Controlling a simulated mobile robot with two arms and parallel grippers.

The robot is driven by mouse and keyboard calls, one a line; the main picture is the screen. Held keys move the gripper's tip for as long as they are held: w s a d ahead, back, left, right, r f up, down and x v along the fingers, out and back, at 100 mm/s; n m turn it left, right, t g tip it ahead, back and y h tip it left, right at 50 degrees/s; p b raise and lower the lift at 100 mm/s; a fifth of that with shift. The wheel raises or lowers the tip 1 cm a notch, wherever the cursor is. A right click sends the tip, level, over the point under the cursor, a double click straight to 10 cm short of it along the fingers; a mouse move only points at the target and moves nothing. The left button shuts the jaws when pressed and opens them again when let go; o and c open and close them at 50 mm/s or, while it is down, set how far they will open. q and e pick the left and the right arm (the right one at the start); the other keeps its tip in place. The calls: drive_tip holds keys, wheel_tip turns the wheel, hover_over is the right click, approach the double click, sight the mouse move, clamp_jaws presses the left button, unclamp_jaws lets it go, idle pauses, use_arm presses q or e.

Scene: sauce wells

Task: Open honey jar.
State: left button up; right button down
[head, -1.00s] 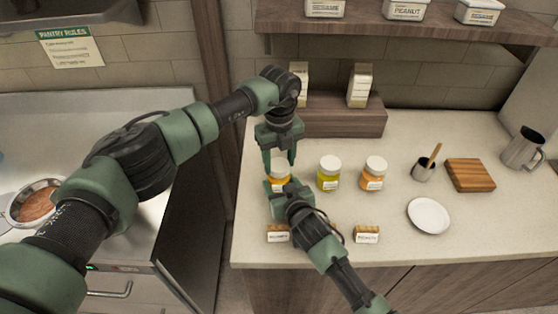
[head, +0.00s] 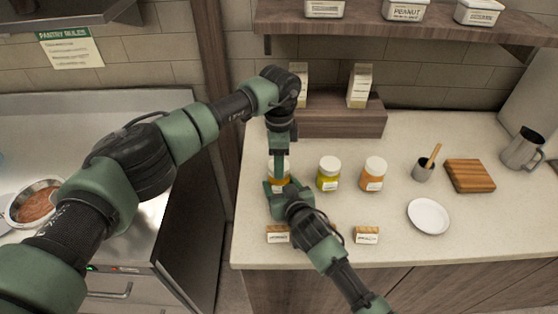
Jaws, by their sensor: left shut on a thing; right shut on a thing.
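A jar with amber contents (head: 286,176) stands on the counter at the left of a row of jars. It is mostly hidden by my grippers, and its label cannot be read. My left gripper (head: 280,158) points straight down from above and is shut on the jar's top, where the lid is mostly hidden. My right gripper (head: 275,187) reaches in from the front and is shut on the jar's body. Whether the lid is loose cannot be told.
A yellow-green jar (head: 328,180) and an orange jar (head: 374,181) with white lids stand to the right. Two small label blocks (head: 278,238) (head: 366,236) lie in front. A white plate (head: 428,216), a wooden board (head: 469,175) and a cup (head: 422,171) are farther right. A wooden riser (head: 335,122) stands behind.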

use_arm(q)
drive_tip(key=shift+r, duration=0.25)
drive_tip(key=shift+r, duration=0.9)
drive_tip(key=shift+r, duration=2)
use_arm(e)
drive_tip(key=shift+c, duration=1.6)
unclamp_jaws()
drive_tip(key=shift+s, duration=0.1)
